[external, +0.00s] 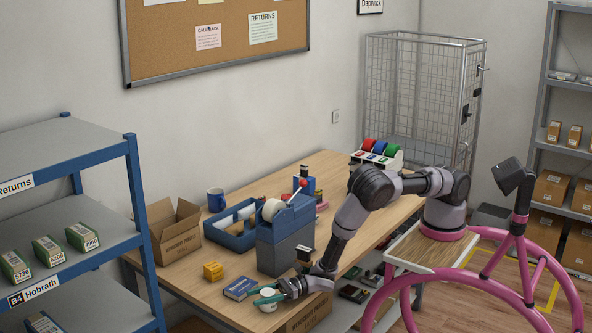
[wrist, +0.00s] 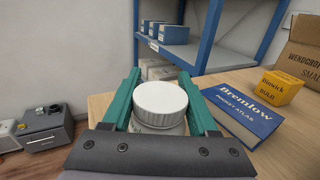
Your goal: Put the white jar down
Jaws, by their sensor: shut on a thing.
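The white jar (wrist: 160,103) with a ribbed lid stands upright between the two teal fingers of my gripper (external: 259,297), which is shut on it. In the external view the jar (external: 268,293) is at the near left edge of the wooden table (external: 222,298), partly hidden by the fingers. I cannot tell whether its base touches the tabletop. In the wrist view its lower part is hidden by my gripper.
A blue book (external: 240,288) lies close beside the jar, with a yellow box (external: 213,271) behind it. A grey-blue tape dispenser (external: 285,245), a blue tray (external: 231,238) and an open carton (external: 174,238) stand farther back. A blue shelf (external: 75,195) is at the left.

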